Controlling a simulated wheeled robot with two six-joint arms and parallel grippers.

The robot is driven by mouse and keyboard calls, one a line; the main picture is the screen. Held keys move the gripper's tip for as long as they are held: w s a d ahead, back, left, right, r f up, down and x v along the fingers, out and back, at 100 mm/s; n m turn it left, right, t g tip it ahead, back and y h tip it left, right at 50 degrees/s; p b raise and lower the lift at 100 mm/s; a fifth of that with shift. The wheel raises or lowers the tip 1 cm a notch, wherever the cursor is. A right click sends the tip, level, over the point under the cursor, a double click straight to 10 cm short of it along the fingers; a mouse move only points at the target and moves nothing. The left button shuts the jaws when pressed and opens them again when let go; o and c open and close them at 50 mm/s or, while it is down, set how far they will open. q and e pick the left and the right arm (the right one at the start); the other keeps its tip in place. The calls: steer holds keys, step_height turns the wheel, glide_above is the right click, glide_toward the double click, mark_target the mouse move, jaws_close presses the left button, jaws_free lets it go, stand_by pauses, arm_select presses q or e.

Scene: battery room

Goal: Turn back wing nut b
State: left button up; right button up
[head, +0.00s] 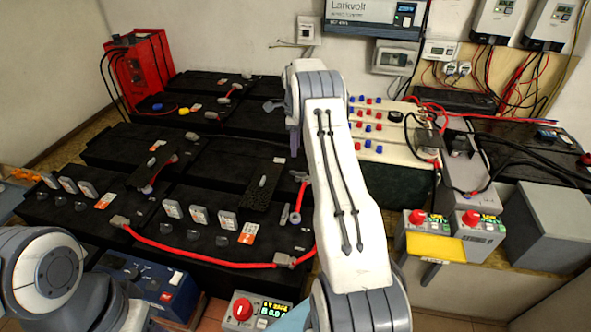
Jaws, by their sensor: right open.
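Black batteries (170,240) stand in rows with grey terminal hardware on top. Grey clamp-like pieces show at the left end (121,221) and the right end (285,261) of a red cable (190,256) on the front batteries. Another grey piece (296,208) stands at the front right battery's edge. No letter is readable, so I cannot tell which piece is wing nut b. My right gripper (294,145) points down above the right end of the battery rows, mostly hidden by its own arm; it is open. My left arm shows at lower left, its gripper out of frame.
A red charger (140,66) stands at the back left. A cream panel with red and blue knobs (375,130) is right of my arm. Grey boxes with red buttons (452,232) and a grey box (550,222) stand farther right. A blue unit (150,285) is at the front.

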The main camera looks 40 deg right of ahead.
mark_target(296, 172)
step_height(296, 172, down, 10)
steer(key=shift+d+f+p, duration=0.1)
steer(key=shift+f+p, duration=0.05)
steer(key=shift+p, duration=0.45)
jaws_close()
